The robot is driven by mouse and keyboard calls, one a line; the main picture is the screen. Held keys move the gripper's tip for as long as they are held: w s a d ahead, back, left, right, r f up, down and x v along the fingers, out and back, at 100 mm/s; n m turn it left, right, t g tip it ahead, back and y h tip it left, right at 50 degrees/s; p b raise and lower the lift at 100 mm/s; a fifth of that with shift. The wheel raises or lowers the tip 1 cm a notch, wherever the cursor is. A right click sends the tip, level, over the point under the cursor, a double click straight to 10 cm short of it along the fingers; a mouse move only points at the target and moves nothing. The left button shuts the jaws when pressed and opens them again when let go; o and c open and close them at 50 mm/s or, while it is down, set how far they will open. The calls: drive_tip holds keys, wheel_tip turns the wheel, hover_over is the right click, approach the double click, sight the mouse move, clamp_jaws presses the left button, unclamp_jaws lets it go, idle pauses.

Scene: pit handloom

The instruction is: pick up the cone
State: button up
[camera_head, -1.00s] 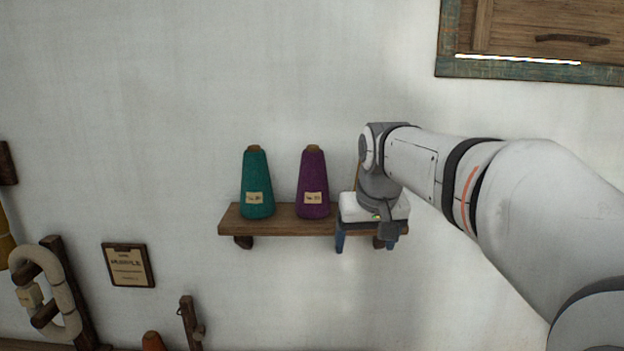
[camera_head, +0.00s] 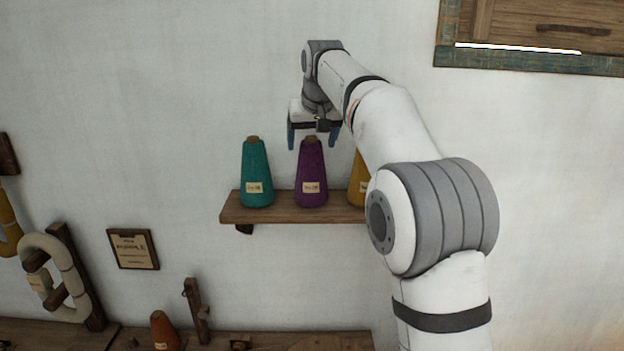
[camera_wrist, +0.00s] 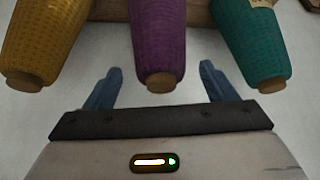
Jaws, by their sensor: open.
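Three thread cones stand upright on a small wooden wall shelf (camera_head: 290,214): a teal cone (camera_head: 256,175), a purple cone (camera_head: 311,175) and a yellow cone (camera_head: 359,182). The yellow cone is partly hidden behind my arm. My gripper (camera_head: 314,146) is open and points down, just above the purple cone, with its blue fingers apart to either side of the cone's top. In the wrist view the purple cone (camera_wrist: 158,45) lies centred between the open fingertips, with the yellow cone (camera_wrist: 45,40) at left and the teal cone (camera_wrist: 250,45) at right. Nothing is held.
An orange cone (camera_head: 164,331) stands on a lower wooden surface. A framed plaque (camera_head: 133,249) hangs on the wall, left of the shelf. A rack with pale yarn (camera_head: 57,275) is at far left. A wood-framed window (camera_head: 540,40) is at upper right. The wall above the shelf is clear.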

drive_tip(key=shift+x, duration=1.95)
drive_tip(key=shift+s, duration=0.15)
drive_tip(key=shift+c, duration=0.6)
drive_tip(key=c, duration=1.4)
